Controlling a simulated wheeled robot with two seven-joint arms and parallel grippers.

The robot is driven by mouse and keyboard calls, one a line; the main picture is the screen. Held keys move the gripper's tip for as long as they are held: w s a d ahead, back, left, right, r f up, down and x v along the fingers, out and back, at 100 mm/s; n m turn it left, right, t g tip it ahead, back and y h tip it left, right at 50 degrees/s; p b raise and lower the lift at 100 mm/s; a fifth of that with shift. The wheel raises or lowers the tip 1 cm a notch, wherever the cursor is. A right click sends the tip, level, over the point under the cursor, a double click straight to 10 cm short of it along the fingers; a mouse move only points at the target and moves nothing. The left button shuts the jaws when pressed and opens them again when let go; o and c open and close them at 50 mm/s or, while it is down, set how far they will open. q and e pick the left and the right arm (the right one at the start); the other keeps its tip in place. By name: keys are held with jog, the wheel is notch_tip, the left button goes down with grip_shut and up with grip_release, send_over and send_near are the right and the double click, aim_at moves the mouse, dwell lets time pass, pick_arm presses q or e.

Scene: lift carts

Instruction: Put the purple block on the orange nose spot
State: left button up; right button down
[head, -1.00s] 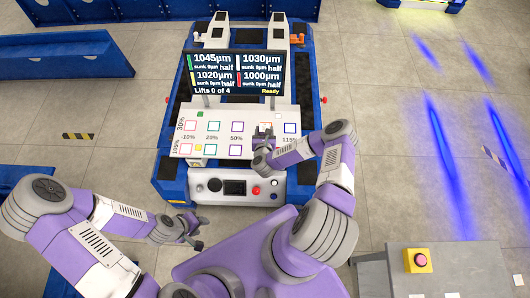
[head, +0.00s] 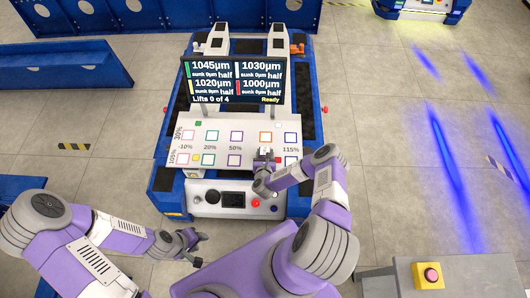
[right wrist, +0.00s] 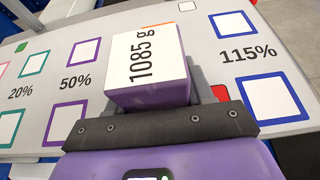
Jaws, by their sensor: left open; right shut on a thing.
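The purple block (right wrist: 150,75) has a white top face marked 1085 g. My right gripper (head: 265,155) is shut on it over the front part of the cart's panel; it also shows at the bottom of the right wrist view (right wrist: 160,125). One orange-outlined spot (head: 266,138) lies in the panel's back row, partly behind the block in the right wrist view (right wrist: 157,24). The front-row place between the purple and blue outlines is hidden by gripper and block. I cannot tell whether the block touches the panel. My left gripper (head: 199,250) is open and empty, away from the panel.
Small green (head: 198,123), white (head: 280,124), yellow (head: 196,159) and red (right wrist: 220,92) blocks are on the panel; the red one is close beside my right gripper. A screen (head: 235,80) stands behind. A grey table with a button (head: 430,276) is at lower right.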

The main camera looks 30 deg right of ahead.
jog(key=shift+w+r, duration=0.15)
jog(key=shift+r, duration=0.05)
jog(key=shift+f, duration=0.1)
jog(key=shift+c, duration=2.2)
grip_release()
jog(key=shift+f, duration=0.15)
